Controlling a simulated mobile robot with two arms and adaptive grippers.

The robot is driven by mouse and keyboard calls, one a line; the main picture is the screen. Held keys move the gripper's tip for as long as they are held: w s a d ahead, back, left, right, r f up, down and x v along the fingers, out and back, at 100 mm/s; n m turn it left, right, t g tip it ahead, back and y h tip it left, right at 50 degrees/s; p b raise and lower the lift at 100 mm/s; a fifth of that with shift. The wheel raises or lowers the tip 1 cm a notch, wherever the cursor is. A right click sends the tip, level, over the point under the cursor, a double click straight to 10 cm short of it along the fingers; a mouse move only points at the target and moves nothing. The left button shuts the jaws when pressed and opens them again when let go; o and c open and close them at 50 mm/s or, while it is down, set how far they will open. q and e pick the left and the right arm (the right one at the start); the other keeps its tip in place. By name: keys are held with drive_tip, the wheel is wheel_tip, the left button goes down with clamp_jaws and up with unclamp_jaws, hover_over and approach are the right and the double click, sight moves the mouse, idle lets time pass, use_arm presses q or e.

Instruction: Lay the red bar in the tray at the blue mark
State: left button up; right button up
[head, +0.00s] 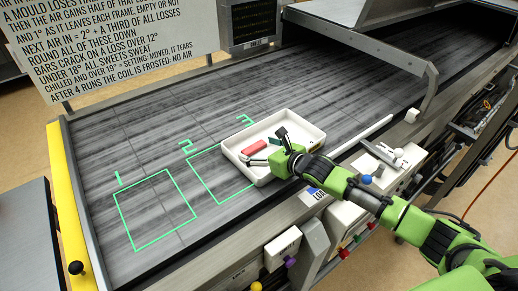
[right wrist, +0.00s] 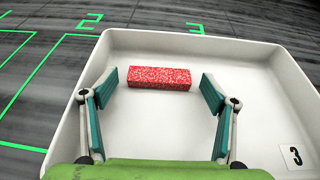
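A speckled red bar (head: 255,147) lies inside a white tray (head: 303,129) on the dark belt. The right wrist view shows the bar (right wrist: 160,78) near the tray's far wall, with bare tray floor (right wrist: 160,125) around it. A "3" label is on the tray's right side. My right gripper (head: 267,147) reaches into the tray. Its teal-padded fingers are spread to either side of the bar, with gaps at both ends, and hold nothing. A blue patch (head: 313,191) is on a label at the belt's front edge, beside the tray. My left gripper is not in view.
Green outlines numbered 1 (head: 155,210) and 2 mark the belt left of the tray; a 3 shows behind it. A metal hood frame (head: 430,85) arches over the belt at right. A blue knob (head: 366,180) and other controls line the front. A sign stands at back left.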

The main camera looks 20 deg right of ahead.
drive_tip(key=shift+r, duration=0.15)
drive_tip(key=shift+s+d, duration=0.1)
drive_tip(key=shift+s, duration=0.1)
drive_tip(key=b+v, duration=0.2)
drive_tip(key=v, duration=0.8)
drive_tip(key=shift+s+d+r, duration=0.1)
drive_tip(key=shift+s+d, duration=0.05)
drive_tip(key=shift+s, duration=0.05)
drive_tip(key=shift+s+d+r, duration=0.1)
drive_tip(key=shift+s+r, duration=0.2)
drive_tip(key=shift+s, duration=0.15)
